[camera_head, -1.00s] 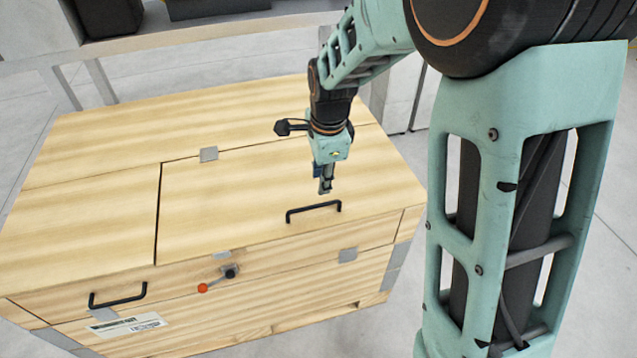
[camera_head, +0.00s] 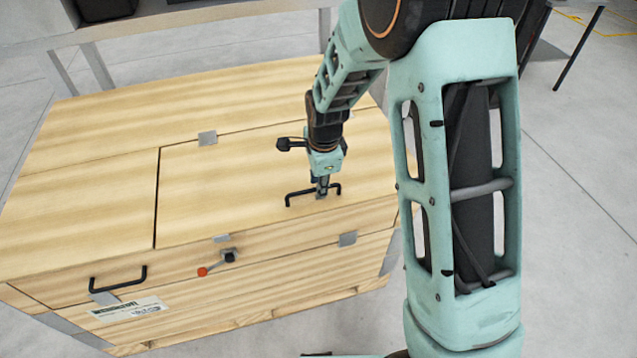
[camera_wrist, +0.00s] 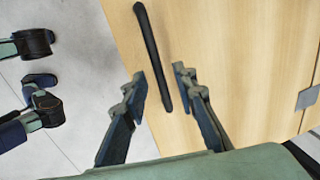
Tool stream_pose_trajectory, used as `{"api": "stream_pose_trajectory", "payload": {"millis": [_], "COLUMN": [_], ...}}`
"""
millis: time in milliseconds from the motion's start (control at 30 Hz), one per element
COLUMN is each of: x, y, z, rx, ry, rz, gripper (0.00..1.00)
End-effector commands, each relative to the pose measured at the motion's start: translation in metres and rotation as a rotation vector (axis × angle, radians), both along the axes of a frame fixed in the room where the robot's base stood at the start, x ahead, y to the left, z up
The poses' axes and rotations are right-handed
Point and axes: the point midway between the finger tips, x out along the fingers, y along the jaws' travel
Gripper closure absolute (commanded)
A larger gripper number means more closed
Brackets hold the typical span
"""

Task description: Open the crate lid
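The wooden crate lid (camera_head: 250,190) lies flat and closed on the crate (camera_head: 290,297). Its black bar handle (camera_head: 296,195) is near the lid's front edge. My gripper (camera_head: 322,192) points down at the right part of this handle in the head view.
A second black handle (camera_head: 118,288) is on the crate's front left, beside a white label (camera_head: 130,309). Metal hinge plates (camera_head: 207,138) sit at the lid's back seam. A grey table (camera_head: 200,35) stands behind. Bare floor (camera_head: 575,220) lies to the right.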

Motion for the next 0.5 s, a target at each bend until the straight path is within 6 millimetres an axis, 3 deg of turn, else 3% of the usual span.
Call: {"api": "stream_pose_trajectory", "payload": {"millis": [67,267,500], "x": [-0.0001,-0.0003,-0.0003], "y": [0.0001,0.0,0.0], "z": [0.0001,0.0002,0.0003], "rx": [0.0,0.0,0.0], "ry": [0.0,0.001,0.001], "rz": [0.0,0.0,0.0], "gripper": [0.76,0.98,1.0]}}
